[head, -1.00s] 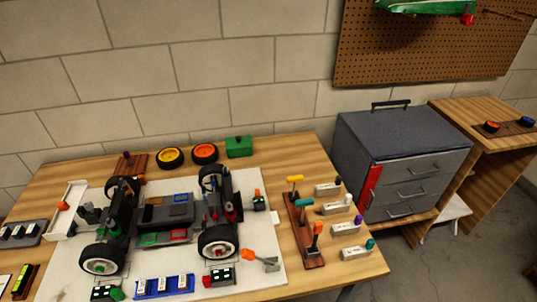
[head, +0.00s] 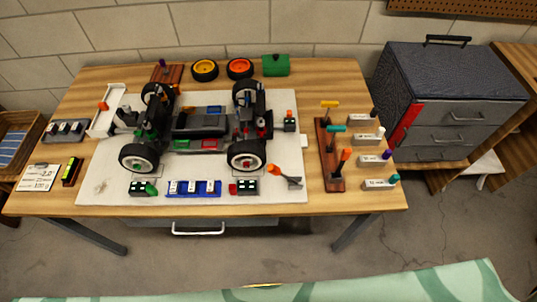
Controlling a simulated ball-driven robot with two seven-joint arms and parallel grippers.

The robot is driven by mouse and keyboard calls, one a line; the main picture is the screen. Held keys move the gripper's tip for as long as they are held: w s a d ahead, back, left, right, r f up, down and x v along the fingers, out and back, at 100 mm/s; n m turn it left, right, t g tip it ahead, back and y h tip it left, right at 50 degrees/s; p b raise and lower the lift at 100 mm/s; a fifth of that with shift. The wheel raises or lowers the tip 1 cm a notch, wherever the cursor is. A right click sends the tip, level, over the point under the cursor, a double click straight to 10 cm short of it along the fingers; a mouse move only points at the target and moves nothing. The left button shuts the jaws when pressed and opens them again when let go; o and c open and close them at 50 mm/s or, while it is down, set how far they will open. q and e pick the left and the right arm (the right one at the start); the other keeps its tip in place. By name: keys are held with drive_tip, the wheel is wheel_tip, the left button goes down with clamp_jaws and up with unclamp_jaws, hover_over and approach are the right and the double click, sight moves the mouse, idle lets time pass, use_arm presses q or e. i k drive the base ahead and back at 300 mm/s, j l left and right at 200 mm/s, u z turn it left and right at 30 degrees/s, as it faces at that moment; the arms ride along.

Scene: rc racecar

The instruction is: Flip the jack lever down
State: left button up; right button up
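The RC car (head: 200,125) stands on a white mat (head: 225,192) on the wooden table, its black wheels with white rims facing me. An orange-ended lever (head: 273,170) with a grey metal base (head: 289,183) sits at the mat's front right, near the car's right front wheel. Its orange end points up and left. It looks like the jack lever, but I cannot be sure. Another orange knob (head: 103,105) is on a white tray (head: 106,118) at the mat's left. Neither of my grippers is in view.
A wooden rack with coloured-handled tools (head: 331,155) and several labelled grey blocks stand at the right. A blue tray (head: 194,188) lies at the mat's front. Spare tyres (head: 205,70) and a green box (head: 276,65) are at the back. A grey drawer cabinet (head: 430,100) stands right of the table.

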sight(273, 169)
drive_tip(key=k+j, duration=0.25)
drive_tip(key=j, duration=0.2)
drive_tip(key=k+j+z, duration=0.1)
drive_tip(key=j, duration=0.35)
drive_tip(key=k+j, duration=0.35)
drive_tip(key=k+j+z, duration=0.1)
drive_tip(key=k+j, duration=0.15)
drive_tip(key=j, duration=0.25)
